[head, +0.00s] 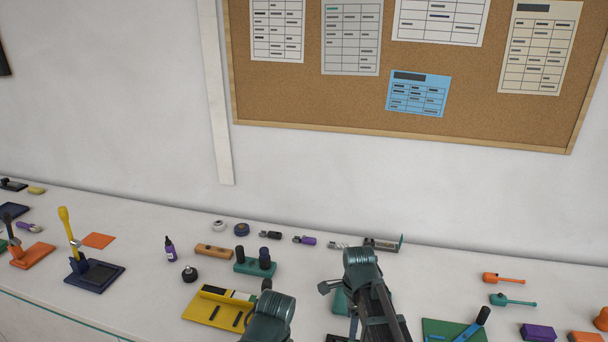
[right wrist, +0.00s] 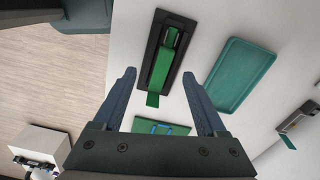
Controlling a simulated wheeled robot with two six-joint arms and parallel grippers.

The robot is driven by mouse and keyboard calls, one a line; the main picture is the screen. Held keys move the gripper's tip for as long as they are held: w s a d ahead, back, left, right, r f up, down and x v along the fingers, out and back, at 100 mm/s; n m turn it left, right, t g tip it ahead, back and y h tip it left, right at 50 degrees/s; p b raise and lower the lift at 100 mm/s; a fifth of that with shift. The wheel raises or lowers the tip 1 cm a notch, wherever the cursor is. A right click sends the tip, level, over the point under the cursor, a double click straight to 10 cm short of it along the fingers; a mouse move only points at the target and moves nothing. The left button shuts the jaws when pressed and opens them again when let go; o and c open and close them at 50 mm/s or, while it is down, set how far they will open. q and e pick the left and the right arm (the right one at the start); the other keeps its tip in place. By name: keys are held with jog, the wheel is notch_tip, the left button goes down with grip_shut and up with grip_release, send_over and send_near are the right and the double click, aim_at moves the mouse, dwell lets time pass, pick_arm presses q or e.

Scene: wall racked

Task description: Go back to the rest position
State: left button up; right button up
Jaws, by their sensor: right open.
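My right gripper (right wrist: 159,76) is open and empty in the right wrist view, its two dark blue fingers wide apart above the white bench. A black base with a green bar (right wrist: 163,60) lies below, between and beyond the fingertips. In the head view my right arm (head: 370,295) reaches over the bench at the bottom middle, and its fingers cannot be made out. Part of my left arm (head: 268,318) shows at the bottom edge, with its gripper out of view.
A teal tray (right wrist: 241,76) lies right of the fingers, and a green board (right wrist: 160,127) lies between them. A yellow board (head: 213,310), a teal block with dark pegs (head: 255,266) and a purple bottle (head: 170,249) stand left of my arms. A cork board (head: 300,104) hangs behind.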

jog(key=s+a+f+n+b, duration=0.4)
jog(key=s+n, duration=0.2)
jog(key=n, duration=0.5)
jog(key=s+a+f+n+h+b, duration=0.1)
jog(key=s+a+f+n+b, duration=0.3)
jog(key=s+n, duration=0.3)
jog(key=a+f+n, duration=0.1)
jog(key=n, duration=0.3)
jog(key=shift+f+n+b, duration=0.2)
jog(key=shift+n+b, duration=0.15)
jog(key=shift+n, duration=0.05)
